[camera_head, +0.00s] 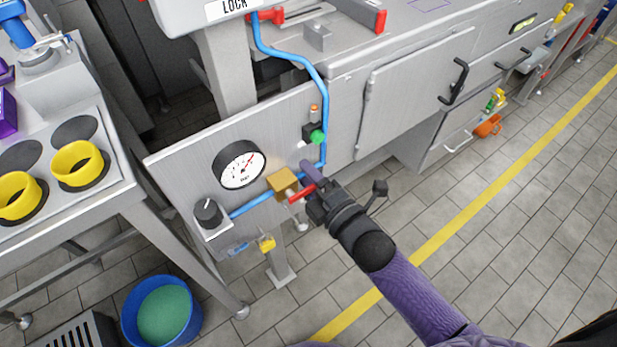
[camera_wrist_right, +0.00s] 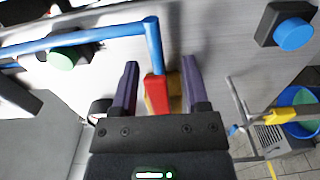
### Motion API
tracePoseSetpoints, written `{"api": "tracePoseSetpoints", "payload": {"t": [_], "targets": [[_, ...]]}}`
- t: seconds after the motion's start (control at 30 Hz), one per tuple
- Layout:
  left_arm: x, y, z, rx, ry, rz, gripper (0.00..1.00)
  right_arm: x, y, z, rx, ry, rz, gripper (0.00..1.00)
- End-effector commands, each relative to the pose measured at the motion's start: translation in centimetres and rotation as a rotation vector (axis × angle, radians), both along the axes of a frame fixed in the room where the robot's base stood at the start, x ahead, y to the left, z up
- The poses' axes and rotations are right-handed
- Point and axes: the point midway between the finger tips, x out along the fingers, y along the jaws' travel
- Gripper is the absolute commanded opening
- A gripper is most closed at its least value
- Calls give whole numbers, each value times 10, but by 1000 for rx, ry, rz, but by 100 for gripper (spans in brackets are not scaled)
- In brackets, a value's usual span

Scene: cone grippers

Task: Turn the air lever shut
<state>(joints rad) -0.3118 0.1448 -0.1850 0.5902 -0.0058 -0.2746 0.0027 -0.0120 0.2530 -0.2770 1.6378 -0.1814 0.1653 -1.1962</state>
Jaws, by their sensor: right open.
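The air lever is a red handle (camera_head: 301,193) on a brass valve block (camera_head: 283,182), set in the blue air pipe (camera_head: 250,206) on the grey panel. My right gripper (camera_head: 309,181) is at the lever, reaching in from the lower right. In the right wrist view the open purple fingers (camera_wrist_right: 161,72) stand on either side of the red lever (camera_wrist_right: 157,96), with gaps visible at both sides. The brass block (camera_wrist_right: 175,92) shows partly behind the lever. My left gripper is not in view.
A pressure gauge (camera_head: 239,164) and a black knob (camera_head: 208,212) sit left of the valve. A green button (camera_head: 317,136) is above my gripper. A blue bucket (camera_head: 162,313) stands on the floor. Floor at right is clear.

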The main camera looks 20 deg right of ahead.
Motion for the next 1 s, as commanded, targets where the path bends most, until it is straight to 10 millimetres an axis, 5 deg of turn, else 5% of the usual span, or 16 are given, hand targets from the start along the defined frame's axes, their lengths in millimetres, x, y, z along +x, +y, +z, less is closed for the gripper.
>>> {"api": "tracePoseSetpoints", "payload": {"t": [0.23, 0.5, 1.0], "targets": [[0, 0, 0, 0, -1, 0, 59, 1, 0, 1, 1, 0, 0, 59], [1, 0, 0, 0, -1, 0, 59, 1, 0, 1, 1, 0, -1, 2], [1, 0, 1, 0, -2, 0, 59, 1, 0, -2, 54, 20, -1, 0]]}}
